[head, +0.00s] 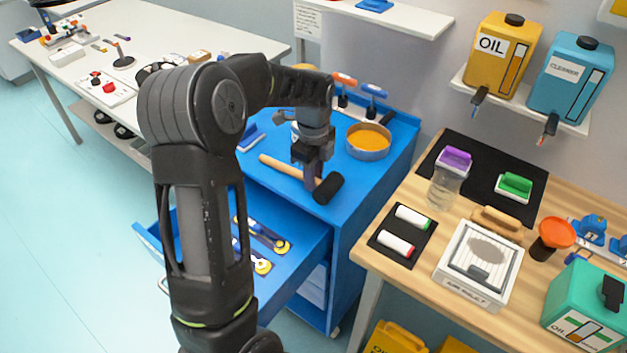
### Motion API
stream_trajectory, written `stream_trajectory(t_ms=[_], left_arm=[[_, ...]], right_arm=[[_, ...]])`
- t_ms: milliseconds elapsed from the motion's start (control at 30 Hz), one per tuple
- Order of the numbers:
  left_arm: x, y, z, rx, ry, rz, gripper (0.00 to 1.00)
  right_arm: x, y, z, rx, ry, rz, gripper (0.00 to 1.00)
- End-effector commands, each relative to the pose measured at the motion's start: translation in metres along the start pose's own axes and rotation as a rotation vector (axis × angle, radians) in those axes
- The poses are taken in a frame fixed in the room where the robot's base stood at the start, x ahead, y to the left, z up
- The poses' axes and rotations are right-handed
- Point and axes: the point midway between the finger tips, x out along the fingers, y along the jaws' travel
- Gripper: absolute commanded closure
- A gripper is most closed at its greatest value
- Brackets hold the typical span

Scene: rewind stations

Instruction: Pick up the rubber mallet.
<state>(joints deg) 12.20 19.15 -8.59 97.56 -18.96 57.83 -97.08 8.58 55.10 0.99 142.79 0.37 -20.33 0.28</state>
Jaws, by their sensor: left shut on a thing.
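The rubber mallet (281,169) has a light wooden handle and a black head. It is at the top of the blue tool cabinet (349,205), with its head at the right and its handle pointing left. My left gripper (313,184) reaches down from above and is shut on the mallet near the head. The fingers partly cover the handle there. I cannot tell whether the mallet touches the cabinet top. My right gripper is not in view.
An orange-filled round tin (368,141) stands behind the mallet. An open drawer (303,238) with wrenches juts out below. A wooden bench (418,258) with bottles, markers and a tray stands at right. A white table (190,35) is at the back left.

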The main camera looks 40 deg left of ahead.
Motion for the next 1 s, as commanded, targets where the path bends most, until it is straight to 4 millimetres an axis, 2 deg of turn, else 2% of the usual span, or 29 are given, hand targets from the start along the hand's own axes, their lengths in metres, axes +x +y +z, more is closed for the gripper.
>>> stream_trajectory(t_ms=[300,467,833,1000], left_arm=[[-0.001,-0.001,0.0,0.0,0.0,-0.002,1.0],[-0.011,-0.001,0.0,0.0,-0.001,-0.004,1.0],[-0.078,-0.001,0.0,0.0,-0.001,-0.006,1.0],[-0.097,-0.001,0.0,0.0,0.0,-0.002,1.0]], right_arm=[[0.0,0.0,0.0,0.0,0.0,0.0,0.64],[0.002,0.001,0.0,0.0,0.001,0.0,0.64],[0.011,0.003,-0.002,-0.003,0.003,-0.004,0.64],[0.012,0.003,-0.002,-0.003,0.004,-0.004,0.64]])
